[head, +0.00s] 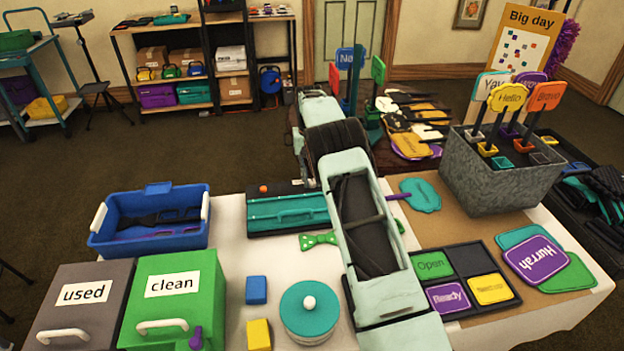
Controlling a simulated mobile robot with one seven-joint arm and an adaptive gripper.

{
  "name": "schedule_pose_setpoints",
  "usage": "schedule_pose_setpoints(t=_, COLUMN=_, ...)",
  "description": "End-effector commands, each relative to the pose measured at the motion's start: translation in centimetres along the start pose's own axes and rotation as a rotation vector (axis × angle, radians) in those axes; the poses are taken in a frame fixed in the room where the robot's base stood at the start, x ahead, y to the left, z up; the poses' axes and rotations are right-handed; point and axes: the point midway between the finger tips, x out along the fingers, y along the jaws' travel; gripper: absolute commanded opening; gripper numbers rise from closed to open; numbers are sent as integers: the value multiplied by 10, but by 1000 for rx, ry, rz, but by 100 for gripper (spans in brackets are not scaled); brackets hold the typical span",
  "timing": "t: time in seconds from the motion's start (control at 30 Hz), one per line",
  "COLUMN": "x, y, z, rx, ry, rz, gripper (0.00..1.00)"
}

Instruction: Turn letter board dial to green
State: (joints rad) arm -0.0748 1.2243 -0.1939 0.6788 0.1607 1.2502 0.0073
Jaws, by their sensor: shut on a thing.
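I cannot make out a letter board dial for certain. The upright board headed "Big day" (526,47), with small coloured squares on its white panel, stands at the back right. A dark sectioned tray (462,245) on the table holds a green "Open" card (432,265), a purple "Ready" card (448,298) and a yellow card (490,289). A small orange piece (263,188) shows at the back edge of a teal and black case (290,211). My arm crosses the middle of the view and bends away beyond the table. My gripper does not show; the arm hides what lies behind it.
The white-covered table (232,240) holds a blue bin (150,240), grey "used" (82,318) and green "clean" (172,312) boxes, and a round teal-lidded tin (309,306). A grey bin of signs (495,172) stands right. Shelves line the back wall; open floor lies left.

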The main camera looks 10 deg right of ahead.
Motion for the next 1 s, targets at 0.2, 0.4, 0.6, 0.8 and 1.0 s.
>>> schedule_pose_setpoints(t=0.2, x=0, y=0, z=0, rx=76, ry=-2, rz=0, gripper=0)
schedule_pose_setpoints(t=0.4, x=0, y=0, z=0, rx=103, ry=-3, rz=-1, gripper=0)
schedule_pose_setpoints(t=0.6, x=0, y=0, z=0, rx=107, ry=-3, rz=-1, gripper=0)
schedule_pose_setpoints(t=0.8, x=0, y=0, z=0, rx=106, ry=-3, rz=-1, gripper=20)
schedule_pose_setpoints(t=1.0, x=0, y=0, z=0, rx=106, ry=-3, rz=-1, gripper=35)
